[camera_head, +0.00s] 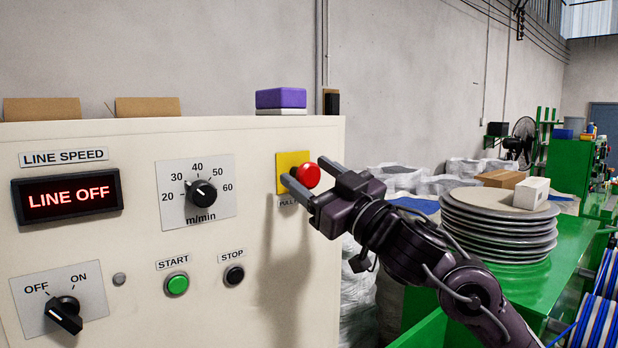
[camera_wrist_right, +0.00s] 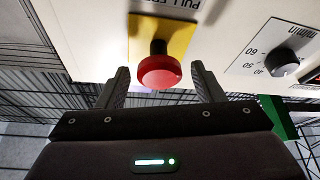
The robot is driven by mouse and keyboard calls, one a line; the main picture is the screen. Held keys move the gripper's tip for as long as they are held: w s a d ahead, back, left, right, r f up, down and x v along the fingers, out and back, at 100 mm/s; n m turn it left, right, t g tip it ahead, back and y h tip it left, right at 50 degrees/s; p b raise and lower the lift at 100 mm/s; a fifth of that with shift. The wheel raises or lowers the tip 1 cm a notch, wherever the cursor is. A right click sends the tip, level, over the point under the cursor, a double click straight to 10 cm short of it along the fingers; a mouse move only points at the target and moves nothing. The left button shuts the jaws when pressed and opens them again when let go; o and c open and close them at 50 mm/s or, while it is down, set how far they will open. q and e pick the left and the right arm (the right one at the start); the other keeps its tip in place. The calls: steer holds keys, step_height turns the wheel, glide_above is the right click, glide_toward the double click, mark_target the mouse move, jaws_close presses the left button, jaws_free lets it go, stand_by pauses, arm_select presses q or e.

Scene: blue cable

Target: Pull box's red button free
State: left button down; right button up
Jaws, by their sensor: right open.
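The red mushroom button (camera_head: 308,175) sits on a yellow plate (camera_head: 289,161) at the upper right of the cream control box (camera_head: 130,240). A label below the plate is partly hidden by a finger. My right gripper (camera_head: 302,176) is open in front of the button. In the right wrist view the red button (camera_wrist_right: 159,71) lies between the two spread fingers (camera_wrist_right: 160,82), with a gap on each side. The button's stem shows against the yellow plate (camera_wrist_right: 178,34). My left gripper is not in view.
The box also bears a speed dial (camera_head: 201,193), a green START button (camera_head: 177,284), a black STOP button (camera_head: 234,275) and an off/on switch (camera_head: 64,314). The display reads LINE OFF. A purple-and-white block (camera_head: 281,99) sits on top. Stacked discs (camera_head: 498,232) stand on a green table at right.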

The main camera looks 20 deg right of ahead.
steer(key=b+v, duration=0.3)
steer(key=v, duration=0.4)
steer(key=shift+d, duration=0.1)
